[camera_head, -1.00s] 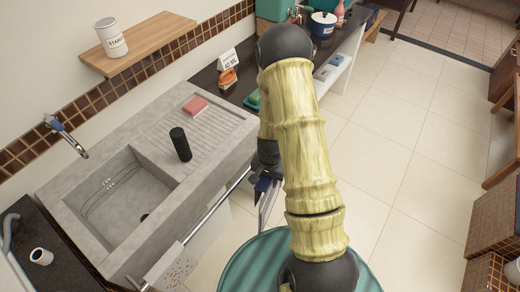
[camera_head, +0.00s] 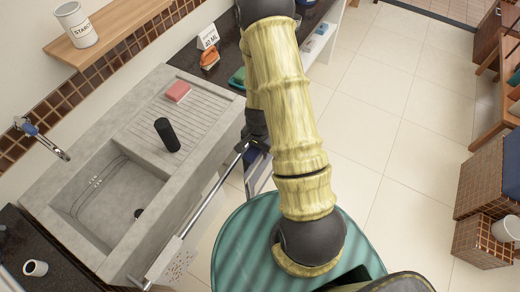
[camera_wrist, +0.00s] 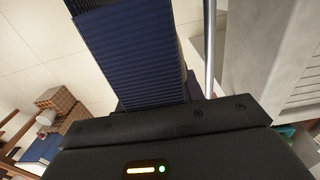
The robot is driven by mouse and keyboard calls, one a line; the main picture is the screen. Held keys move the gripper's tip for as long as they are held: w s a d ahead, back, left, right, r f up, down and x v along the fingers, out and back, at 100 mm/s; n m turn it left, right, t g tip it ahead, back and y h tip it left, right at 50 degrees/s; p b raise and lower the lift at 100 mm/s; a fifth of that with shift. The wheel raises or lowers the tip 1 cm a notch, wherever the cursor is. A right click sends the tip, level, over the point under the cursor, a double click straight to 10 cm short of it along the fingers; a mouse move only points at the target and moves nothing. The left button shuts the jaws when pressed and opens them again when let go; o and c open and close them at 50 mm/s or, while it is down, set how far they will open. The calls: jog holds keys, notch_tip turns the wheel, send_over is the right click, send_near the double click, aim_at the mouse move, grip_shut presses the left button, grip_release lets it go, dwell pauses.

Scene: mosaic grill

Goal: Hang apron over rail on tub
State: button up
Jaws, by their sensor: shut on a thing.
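The apron (camera_head: 258,168) shows as a narrow dark blue piece hanging below my gripper (camera_head: 256,143), mostly hidden by my arm. In the wrist view the blue ribbed cloth (camera_wrist: 130,55) hangs out from the jaws of my gripper (camera_wrist: 165,112), which is shut on it. The tub (camera_head: 75,165) is a grey stone sink with a ribbed drainboard. A metal rail (camera_head: 208,199) runs along its front, and my gripper is at the rail's far end. In the wrist view the rail (camera_wrist: 209,50) passes just right of the cloth. I cannot tell whether they touch.
A speckled pale cloth (camera_head: 172,262) hangs at the rail's near end. A black cylinder (camera_head: 167,135) and a pink sponge (camera_head: 178,91) stand on the tub.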

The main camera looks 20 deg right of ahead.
jog(key=shift+w+a+p, duration=1.7)
jog(key=shift+w+a, duration=1.2)
jog(key=shift+w, duration=0.95)
notch_tip(320, 180, down, 16)
jog(key=b, duration=1.1)
jog(key=shift+b, duration=0.35)
jog(key=o, duration=1.2)
notch_tip(320, 180, up, 17)
jog(key=shift+r+b, duration=0.2)
jog(key=shift+b, duration=0.4)
